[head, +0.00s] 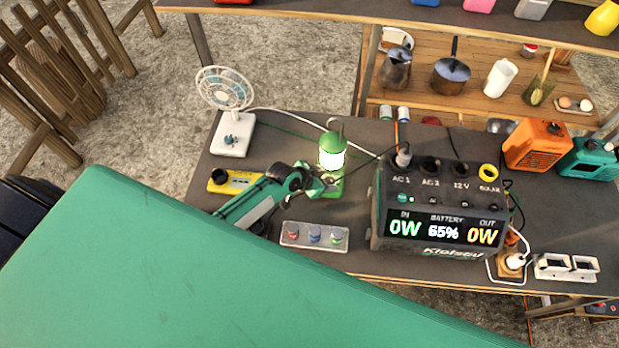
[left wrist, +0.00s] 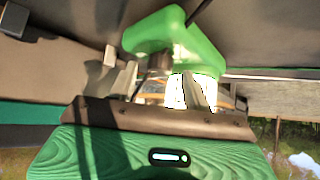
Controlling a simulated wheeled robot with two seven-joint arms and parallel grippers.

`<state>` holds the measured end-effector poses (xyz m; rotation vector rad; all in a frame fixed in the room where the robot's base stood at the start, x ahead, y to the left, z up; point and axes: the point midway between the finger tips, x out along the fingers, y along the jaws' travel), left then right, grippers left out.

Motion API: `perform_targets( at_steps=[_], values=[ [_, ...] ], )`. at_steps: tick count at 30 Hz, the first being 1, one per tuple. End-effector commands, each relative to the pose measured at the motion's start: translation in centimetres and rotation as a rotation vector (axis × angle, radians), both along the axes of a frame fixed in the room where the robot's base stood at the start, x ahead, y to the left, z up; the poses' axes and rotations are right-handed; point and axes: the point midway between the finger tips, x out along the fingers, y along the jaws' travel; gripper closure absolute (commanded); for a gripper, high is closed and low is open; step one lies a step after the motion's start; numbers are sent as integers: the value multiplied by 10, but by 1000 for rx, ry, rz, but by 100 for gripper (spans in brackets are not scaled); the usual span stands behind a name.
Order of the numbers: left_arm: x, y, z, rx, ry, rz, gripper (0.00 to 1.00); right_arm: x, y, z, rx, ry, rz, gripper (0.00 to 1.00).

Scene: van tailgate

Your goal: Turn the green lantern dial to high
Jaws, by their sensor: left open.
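The green lantern (head: 332,160) stands on the dark tailgate table, left of the power station. Its middle glows white. My left gripper (head: 318,186) is at the lantern's lower part, in front of its green base. In the left wrist view the lantern's green base (left wrist: 165,35) is at the top and its bright middle shows just below. The left gripper (left wrist: 158,82) is open there, with a finger on each side of a small dark part, perhaps the dial. I cannot tell whether the fingers touch it, nor read its setting. My right gripper is not in view.
The power station (head: 440,215) stands close to the lantern's right. A tray with three coloured knobs (head: 314,236) lies in front, a yellow device (head: 236,181) and a white fan (head: 231,134) to the left. Cables run behind the lantern. An orange box (head: 537,146) is far right.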

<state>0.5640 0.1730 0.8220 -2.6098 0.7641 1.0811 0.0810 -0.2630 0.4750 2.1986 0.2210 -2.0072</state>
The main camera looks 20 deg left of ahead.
Motion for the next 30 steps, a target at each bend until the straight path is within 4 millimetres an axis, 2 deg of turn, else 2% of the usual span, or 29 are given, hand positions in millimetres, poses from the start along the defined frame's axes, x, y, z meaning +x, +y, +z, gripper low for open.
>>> perform_targets(
  at_steps=[18, 24, 30],
  values=[
    [-61, 38, 70, 2, -1, -2, 50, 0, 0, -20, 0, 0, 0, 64],
    [-72, 46, 84, 1, -2, -1, 50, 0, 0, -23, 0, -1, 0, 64],
    [-75, 48, 89, 1, 0, -1, 50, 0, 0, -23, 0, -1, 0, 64]
  ],
)
